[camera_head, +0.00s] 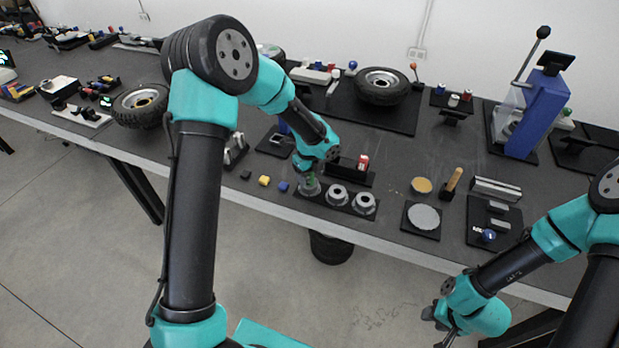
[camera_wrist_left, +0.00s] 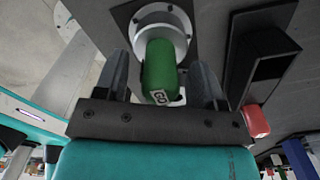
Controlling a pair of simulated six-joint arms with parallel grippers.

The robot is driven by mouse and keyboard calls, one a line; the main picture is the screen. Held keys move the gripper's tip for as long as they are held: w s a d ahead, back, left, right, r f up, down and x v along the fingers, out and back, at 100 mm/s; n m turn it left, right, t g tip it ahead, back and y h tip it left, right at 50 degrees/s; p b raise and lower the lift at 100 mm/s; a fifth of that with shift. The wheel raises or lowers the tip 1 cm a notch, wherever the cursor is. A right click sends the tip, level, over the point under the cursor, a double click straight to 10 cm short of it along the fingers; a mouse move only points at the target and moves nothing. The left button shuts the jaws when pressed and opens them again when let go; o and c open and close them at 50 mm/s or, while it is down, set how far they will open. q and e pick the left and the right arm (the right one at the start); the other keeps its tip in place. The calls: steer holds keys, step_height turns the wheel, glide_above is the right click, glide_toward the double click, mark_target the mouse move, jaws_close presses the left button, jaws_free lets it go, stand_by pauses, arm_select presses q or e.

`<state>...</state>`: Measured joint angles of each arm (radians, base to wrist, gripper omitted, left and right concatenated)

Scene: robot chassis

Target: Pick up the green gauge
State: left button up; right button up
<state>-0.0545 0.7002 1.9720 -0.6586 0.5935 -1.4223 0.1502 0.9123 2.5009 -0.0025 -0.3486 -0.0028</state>
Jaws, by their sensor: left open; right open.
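The green gauge (camera_wrist_left: 159,70) is a green cylinder with "GO" lettering on its near end. It stands in a round metal ring part in the left wrist view (camera_wrist_left: 160,25). My left gripper (camera_wrist_left: 163,75) is open, with one dark finger on each side of the gauge. I cannot tell whether the fingers touch it. In the head view the left gripper (camera_head: 308,182) is low over the left end of the black strip, and the gauge is mostly hidden there. My right gripper (camera_head: 440,322) is open and empty, off the table's front edge at the lower right.
Two more metal ring parts (camera_head: 337,194) (camera_head: 364,204) stand on the same strip, to the right. A black holder with a red-and-white cylinder (camera_head: 363,162) is close behind. Small black, yellow and blue blocks (camera_head: 264,181) lie to the left. The table's front edge is near.

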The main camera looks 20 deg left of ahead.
arm_select(q)
steer(key=shift+f, duration=0.1)
stand_by(0.4)
steer(key=c, duration=1)
